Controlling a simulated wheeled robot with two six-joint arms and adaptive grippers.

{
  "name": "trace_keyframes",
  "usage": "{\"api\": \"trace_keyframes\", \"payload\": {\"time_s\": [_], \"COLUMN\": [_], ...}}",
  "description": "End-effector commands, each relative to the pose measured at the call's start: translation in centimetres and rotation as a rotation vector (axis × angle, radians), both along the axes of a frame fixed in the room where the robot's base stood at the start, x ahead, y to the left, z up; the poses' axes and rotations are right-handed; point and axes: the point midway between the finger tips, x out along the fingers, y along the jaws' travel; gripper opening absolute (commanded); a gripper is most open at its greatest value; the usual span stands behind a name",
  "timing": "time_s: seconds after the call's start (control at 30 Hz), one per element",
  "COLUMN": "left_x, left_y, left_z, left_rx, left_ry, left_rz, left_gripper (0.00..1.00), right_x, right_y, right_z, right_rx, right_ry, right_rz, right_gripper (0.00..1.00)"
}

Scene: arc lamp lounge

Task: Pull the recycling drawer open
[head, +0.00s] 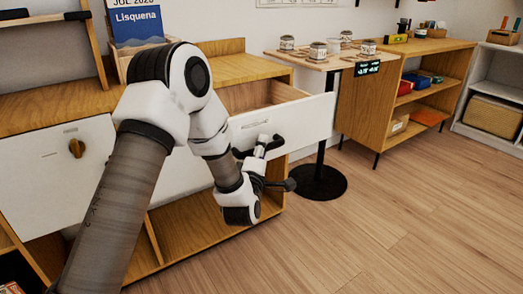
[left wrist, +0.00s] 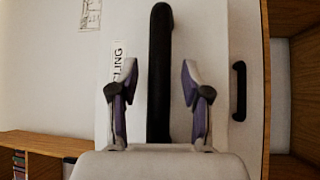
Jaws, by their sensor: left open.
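The recycling drawer (head: 308,112) has a white front and stands out from the wooden cabinet; its bare wooden inside shows from above. In the left wrist view its white front (left wrist: 217,60) fills the middle, with a label (left wrist: 118,65) ending in "CLING". A long black bar handle (left wrist: 160,60) runs between the two fingers of my left gripper (left wrist: 160,95). The fingers are open, one on each side of the bar with gaps. In the head view my left gripper (head: 262,146) is at the drawer front, partly hidden by my own arm. My right gripper is out of view.
A smaller black handle (left wrist: 238,90) shows beside the bar. A small table (head: 318,61) with jars stands behind the drawer on a round black base (head: 316,182). The wooden floor (head: 400,220) at right is clear.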

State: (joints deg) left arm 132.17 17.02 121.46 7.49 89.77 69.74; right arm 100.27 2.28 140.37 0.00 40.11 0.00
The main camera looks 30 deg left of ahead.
Motion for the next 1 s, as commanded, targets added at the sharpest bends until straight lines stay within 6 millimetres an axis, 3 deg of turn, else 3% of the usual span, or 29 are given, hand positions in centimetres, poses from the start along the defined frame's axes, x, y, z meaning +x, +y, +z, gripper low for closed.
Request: {"api": "trace_keyframes", "payload": {"time_s": [0.27,0.7,1.0], "left_x": [-1.2,-10.2,-11.1], "left_y": [-0.5,-4.2,-4.5], "left_z": [-0.2,-1.6,-1.6], "left_rx": [-0.001,0.001,0.0], "left_ry": [0.002,0.004,0.0], "left_rz": [-0.001,-0.001,0.0], "left_gripper": [0.47,0.47,0.47], "right_x": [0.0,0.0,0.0], "right_y": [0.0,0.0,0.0], "right_z": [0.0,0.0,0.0], "right_rx": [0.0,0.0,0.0], "right_ry": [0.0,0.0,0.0], "right_rz": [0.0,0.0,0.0], "right_gripper": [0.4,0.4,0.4]}}
